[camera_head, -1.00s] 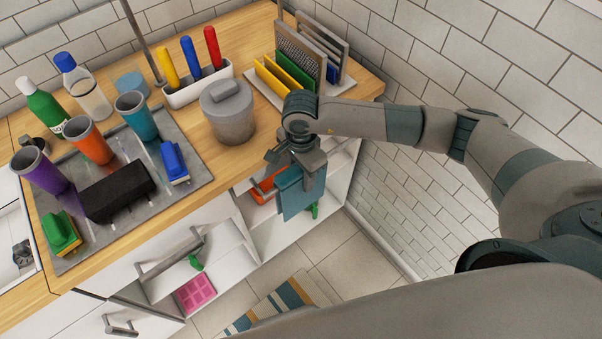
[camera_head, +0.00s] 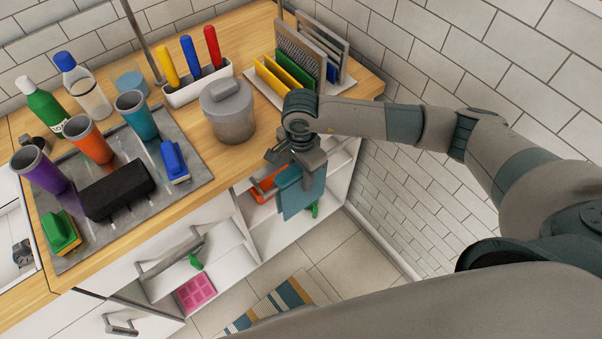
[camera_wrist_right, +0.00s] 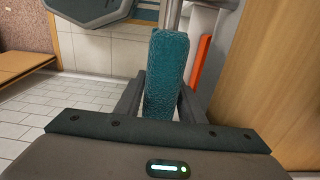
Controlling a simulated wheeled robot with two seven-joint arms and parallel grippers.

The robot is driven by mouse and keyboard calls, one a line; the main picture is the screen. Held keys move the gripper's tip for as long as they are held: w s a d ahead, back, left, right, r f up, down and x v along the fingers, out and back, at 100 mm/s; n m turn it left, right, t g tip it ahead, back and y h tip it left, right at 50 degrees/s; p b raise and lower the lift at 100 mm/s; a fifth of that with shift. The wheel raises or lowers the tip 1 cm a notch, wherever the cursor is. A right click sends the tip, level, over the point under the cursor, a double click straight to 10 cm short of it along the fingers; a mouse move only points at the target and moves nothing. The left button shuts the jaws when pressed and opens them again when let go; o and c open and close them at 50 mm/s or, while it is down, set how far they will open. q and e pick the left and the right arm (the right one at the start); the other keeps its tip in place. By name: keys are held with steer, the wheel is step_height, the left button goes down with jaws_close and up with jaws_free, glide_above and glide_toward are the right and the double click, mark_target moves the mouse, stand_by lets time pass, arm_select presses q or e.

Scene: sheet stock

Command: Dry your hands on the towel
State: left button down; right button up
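The teal towel (camera_head: 301,194) hangs in front of the open white cabinet section below the counter's right end. In the right wrist view the towel (camera_wrist_right: 167,75) is a narrow upright strip. My right gripper (camera_head: 296,168) is at the towel's upper part. In the wrist view its fingers (camera_wrist_right: 162,100) lie on either side of the towel, close to it; whether they press on it is unclear. Metal shows behind the towel's top. My left gripper is not in view.
The wooden counter holds a grey lidded pot (camera_head: 229,112), a rack with boards (camera_head: 300,62), several cups and brushes on a grey mat (camera_head: 190,200). A striped mat (camera_head: 272,306) lies on the floor. A tiled wall stands at right.

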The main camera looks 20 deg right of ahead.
steer(key=shift+o, duration=1.3)
steer(key=shift+w+r, duration=0.1)
steer(key=shift+r, duration=0.7)
step_height(320, 180, up, 4)
steer(key=shift+b, duration=0.85)
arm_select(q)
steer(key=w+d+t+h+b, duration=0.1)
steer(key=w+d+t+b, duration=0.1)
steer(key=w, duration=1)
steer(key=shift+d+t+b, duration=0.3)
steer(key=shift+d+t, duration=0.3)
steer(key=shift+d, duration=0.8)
arm_select(e)
step_height(320, 180, up, 12)
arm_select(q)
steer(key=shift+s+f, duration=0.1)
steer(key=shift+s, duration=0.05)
arm_select(e)
steer(key=shift+s+f, duration=0.15)
steer(key=shift+s, duration=0.1)
